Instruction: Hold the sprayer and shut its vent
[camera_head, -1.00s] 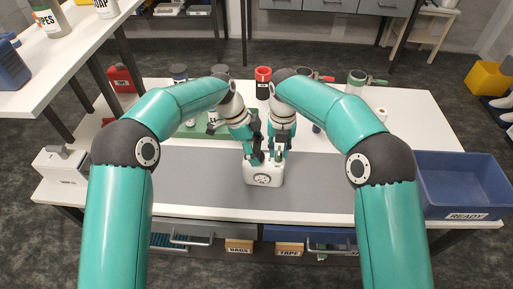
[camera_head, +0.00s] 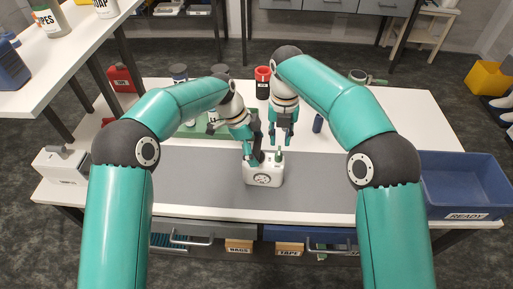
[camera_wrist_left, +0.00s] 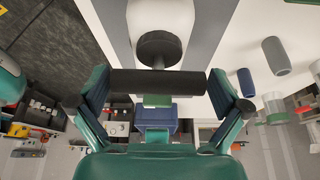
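My left gripper (camera_head: 255,160) is at the top left of the sprayer. In the left wrist view its fingers (camera_wrist_left: 160,95) meet both ends of a black bar (camera_wrist_left: 157,82), seemingly the handle, with a round black knob (camera_wrist_left: 159,48) beyond. My right gripper (camera_head: 282,143) is open and empty above and behind the vent.
A blue READY bin (camera_head: 465,215) stands at the right. A green tray (camera_head: 185,133) with bottles lies behind my left arm. A red-topped container (camera_head: 263,75) and a dark blue cylinder (camera_head: 317,124) stand towards the back. The mat is clear either side of the sprayer.

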